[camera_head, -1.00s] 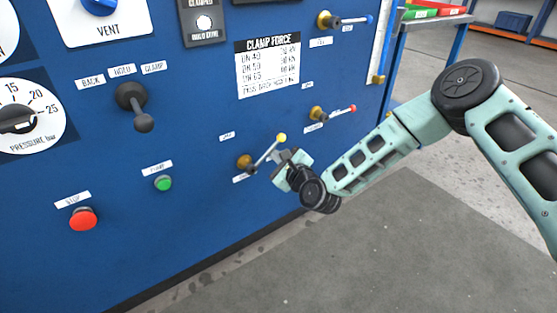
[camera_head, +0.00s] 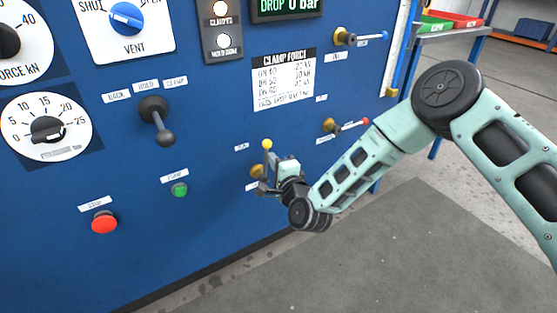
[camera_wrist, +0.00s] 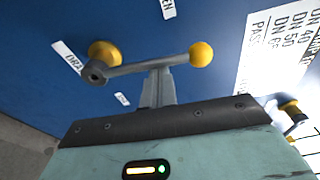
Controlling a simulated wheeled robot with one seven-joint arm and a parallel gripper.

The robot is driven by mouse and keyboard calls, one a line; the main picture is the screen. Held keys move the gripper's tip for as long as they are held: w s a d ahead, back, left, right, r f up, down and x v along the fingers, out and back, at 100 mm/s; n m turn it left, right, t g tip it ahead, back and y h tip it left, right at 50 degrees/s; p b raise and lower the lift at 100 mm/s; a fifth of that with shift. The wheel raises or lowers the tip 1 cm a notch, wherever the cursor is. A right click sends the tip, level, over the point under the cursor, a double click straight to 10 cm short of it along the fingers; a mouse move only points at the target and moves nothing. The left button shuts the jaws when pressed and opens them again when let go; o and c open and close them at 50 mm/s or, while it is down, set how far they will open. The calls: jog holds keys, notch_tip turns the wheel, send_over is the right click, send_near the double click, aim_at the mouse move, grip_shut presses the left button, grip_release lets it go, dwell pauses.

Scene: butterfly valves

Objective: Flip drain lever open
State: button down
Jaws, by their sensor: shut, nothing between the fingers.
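The drain lever (camera_head: 270,160) is a grey bar with a yellow ball on its end, on a brass hub (camera_head: 257,171) on the blue panel. In the head view it stands nearly upright, ball at the top. In the wrist view the lever (camera_wrist: 146,65) runs from the brass hub to the yellow ball (camera_wrist: 201,54). My gripper (camera_head: 264,187) is shut and empty, beside the lever. In the wrist view its fingers (camera_wrist: 158,88) meet the lever's side near mid-length; contact looks likely. A label partly reading "DRA" (camera_wrist: 68,57) is by the hub.
A red-tipped lever (camera_head: 345,126) and a blue-tipped lever (camera_head: 360,38) sit to the upper right. A black-knobbed lever (camera_head: 158,120), a green button (camera_head: 179,189) and a red button (camera_head: 104,222) are to the left. The floor below is clear.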

jog(key=shift+s+a, duration=0.2)
jog(key=shift+a, duration=0.15)
dwell(0.3)
jog(key=shift+w, duration=0.1)
